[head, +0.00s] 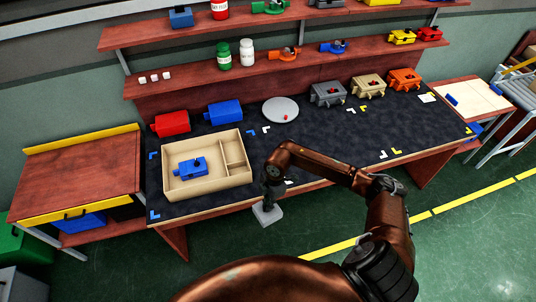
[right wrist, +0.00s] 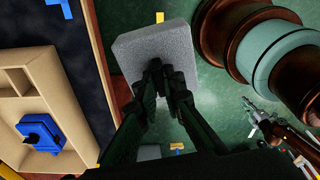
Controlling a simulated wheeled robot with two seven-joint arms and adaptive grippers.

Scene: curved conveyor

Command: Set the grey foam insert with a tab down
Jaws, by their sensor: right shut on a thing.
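The grey foam insert (head: 267,214) is a pale grey block held below my right gripper (head: 272,190). In the head view it appears just off the table's front edge, right of the cardboard-coloured tray. In the right wrist view the insert (right wrist: 158,48) shows a broad, speckled face, and the fingertips (right wrist: 166,76) are shut on it near its lower edge. I cannot make out its tab. Green floor shows around it there, with the table edge to its left.
The divided tray (head: 247,183) holds a blue part (head: 191,168) in its large compartment; its two small compartments look empty. Red (head: 171,123) and blue (head: 224,112) boxes stand behind it. A round grey plate (head: 280,109) lies further right. The dark mat (head: 335,140) has free room.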

